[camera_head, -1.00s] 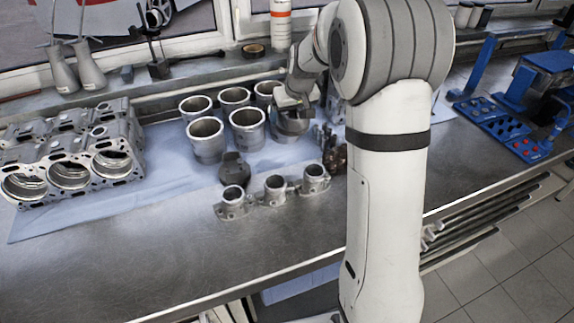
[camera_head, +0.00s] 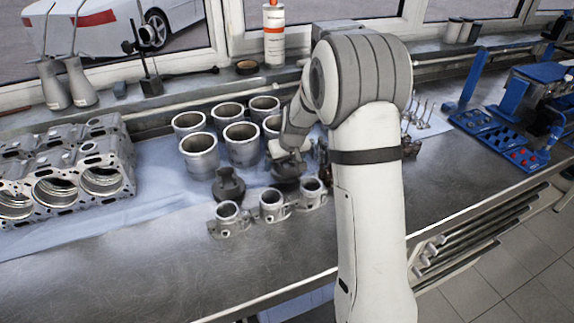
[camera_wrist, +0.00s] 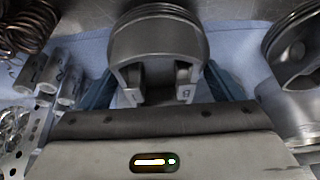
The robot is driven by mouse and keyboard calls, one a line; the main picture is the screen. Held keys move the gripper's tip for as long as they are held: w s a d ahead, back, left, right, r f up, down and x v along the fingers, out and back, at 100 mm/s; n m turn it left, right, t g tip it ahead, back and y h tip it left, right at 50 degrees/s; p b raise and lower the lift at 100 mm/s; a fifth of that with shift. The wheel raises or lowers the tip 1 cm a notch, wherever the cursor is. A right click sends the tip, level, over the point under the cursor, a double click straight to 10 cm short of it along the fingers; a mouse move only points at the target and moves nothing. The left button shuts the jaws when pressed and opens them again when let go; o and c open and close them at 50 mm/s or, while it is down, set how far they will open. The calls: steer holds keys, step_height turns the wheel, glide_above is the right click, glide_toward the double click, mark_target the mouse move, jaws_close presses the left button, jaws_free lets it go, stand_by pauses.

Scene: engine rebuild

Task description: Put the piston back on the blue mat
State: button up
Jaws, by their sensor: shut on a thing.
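A grey metal piston (camera_wrist: 158,45) fills the top middle of the wrist view, with its ring grooves away from me and its pin bosses toward my gripper (camera_wrist: 160,82). The gripper is shut on it. In the head view the held piston (camera_head: 287,168) is a dark shape below my gripper (camera_head: 288,155), partly hidden by the wrist. It is low over the blue mat (camera_head: 150,190), near the mat's front part; I cannot tell if it touches. A second dark piston (camera_head: 228,186) stands on the mat to the left.
Several cylinder liners (camera_head: 199,155) stand behind and left of the gripper. The engine block (camera_head: 65,175) is at left. Coil springs (camera_wrist: 27,25) show at the wrist view's left. The bench front (camera_head: 150,285) is clear.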

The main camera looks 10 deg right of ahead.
steer(key=shift+f, duration=0.95)
steer(key=o, duration=1.2)
steer(key=shift+f, duration=0.15)
steer(key=shift+r, duration=0.3)
steer(key=a+b+v, duration=0.1)
steer(key=v, duration=1)
steer(key=s+r+m, duration=0.1)
steer(key=s+r, duration=0.1)
steer(key=s, duration=1.3)
steer(key=s+d+r+m+g, duration=0.1)
steer(key=s+r, duration=0.1)
steer(key=s, duration=1.3)
steer(key=shift+s+r+g+h, duration=0.15)
steer(key=shift+g+h, duration=0.15)
steer(key=shift+h, duration=0.1)
